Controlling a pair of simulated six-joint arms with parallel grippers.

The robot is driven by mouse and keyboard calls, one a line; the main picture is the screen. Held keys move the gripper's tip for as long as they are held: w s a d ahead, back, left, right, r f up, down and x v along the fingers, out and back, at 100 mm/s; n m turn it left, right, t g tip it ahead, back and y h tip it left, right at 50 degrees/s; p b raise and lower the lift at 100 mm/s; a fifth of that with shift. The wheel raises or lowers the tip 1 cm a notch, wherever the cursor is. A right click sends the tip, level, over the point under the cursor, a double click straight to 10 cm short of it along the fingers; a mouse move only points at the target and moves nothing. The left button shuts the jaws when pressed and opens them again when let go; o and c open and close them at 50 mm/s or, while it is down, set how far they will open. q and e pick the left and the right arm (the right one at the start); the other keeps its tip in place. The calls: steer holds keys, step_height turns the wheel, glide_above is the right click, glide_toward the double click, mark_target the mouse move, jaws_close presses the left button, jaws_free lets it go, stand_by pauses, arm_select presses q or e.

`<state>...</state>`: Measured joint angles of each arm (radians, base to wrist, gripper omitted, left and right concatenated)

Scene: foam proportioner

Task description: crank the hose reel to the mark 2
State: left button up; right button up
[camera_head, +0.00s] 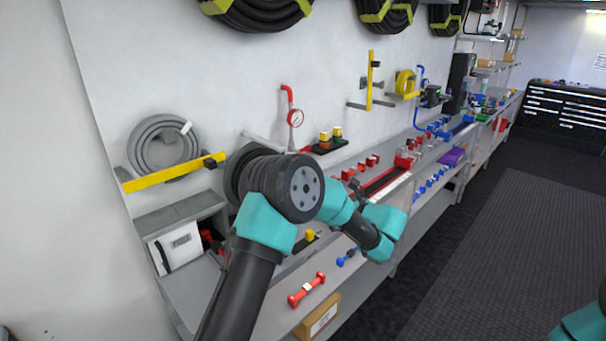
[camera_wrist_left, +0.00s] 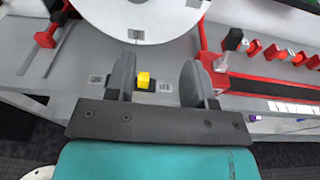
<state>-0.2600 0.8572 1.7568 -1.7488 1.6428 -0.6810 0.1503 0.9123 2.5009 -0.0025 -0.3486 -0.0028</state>
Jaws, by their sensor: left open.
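In the left wrist view, my left gripper (camera_wrist_left: 160,82) is open, with its two dark fingers apart. A small yellow block (camera_wrist_left: 143,79) shows between the fingers, just above the bench surface; I cannot tell whether it is a crank knob. A large white disc (camera_wrist_left: 140,18), which looks like the reel's side, stands just beyond the fingertips and is cut off by the top edge. A small dark mark is on its lower rim. In the head view my left arm covers the reel area, and the left fingers cannot be made out. My right gripper is out of view.
In the head view, a coiled grey hose (camera_head: 163,143) hangs on the wall. A red dumbbell-shaped piece (camera_head: 306,289) lies on the lower shelf.

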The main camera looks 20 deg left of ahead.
arm_select(q)
steer(key=shift+t+y, duration=0.5)
steer(key=shift+y, duration=0.4)
steer(key=r, duration=0.1)
steer(key=d+r, duration=0.1)
steer(key=r, duration=0.3)
steer(key=shift+w+d+r, duration=0.15)
steer(key=shift+w+d, duration=0.2)
steer(key=shift+d, duration=0.05)
steer(key=shift+a, duration=0.1)
steer(key=x, duration=1.7)
steer(key=shift+a, duration=0.1)
jaws_close()
